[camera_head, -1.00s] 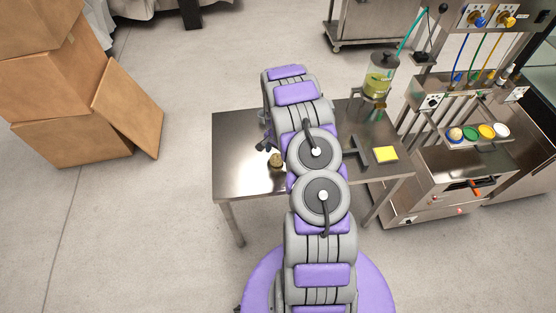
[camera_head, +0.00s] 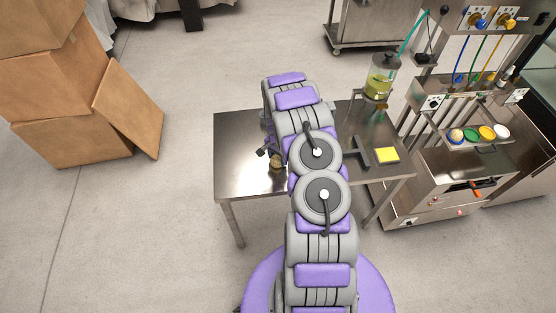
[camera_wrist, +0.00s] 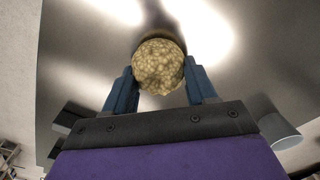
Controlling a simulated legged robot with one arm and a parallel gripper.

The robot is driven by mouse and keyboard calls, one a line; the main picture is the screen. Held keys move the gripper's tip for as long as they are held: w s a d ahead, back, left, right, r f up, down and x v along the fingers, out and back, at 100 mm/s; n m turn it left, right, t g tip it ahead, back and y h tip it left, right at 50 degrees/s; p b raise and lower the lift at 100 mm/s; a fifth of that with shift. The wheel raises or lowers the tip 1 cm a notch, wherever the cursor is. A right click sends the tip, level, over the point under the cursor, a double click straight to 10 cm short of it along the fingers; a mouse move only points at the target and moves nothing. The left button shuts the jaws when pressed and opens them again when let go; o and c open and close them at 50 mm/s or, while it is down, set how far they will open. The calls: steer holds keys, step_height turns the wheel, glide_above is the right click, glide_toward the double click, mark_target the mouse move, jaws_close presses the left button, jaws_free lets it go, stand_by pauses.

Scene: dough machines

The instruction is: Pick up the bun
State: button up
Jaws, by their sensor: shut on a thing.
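The bun (camera_wrist: 158,66) is a round, lumpy, yellow-brown ball on the steel table, in the upper middle of the wrist view. It also shows small beside my arm in the head view (camera_head: 276,162). My gripper (camera_wrist: 160,84) has its two blue fingers on either side of the bun, shut on it. In the head view my gripper (camera_head: 265,153) is mostly hidden behind my arm, with a dark finger part showing left of the bun. A dark shadow lies close around the bun's far edge.
The steel table (camera_head: 235,150) is mostly bare on its left. A yellow sponge-like block (camera_head: 387,155) and a dark squeegee-shaped tool (camera_head: 362,150) lie on its right. A dough machine (camera_head: 450,175) stands at right. Cardboard boxes (camera_head: 75,100) are stacked at far left.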

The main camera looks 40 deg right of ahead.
steer(key=shift+c, duration=0.5)
steer(key=shift+d, duration=0.15)
steer(key=shift+d, duration=0.1)
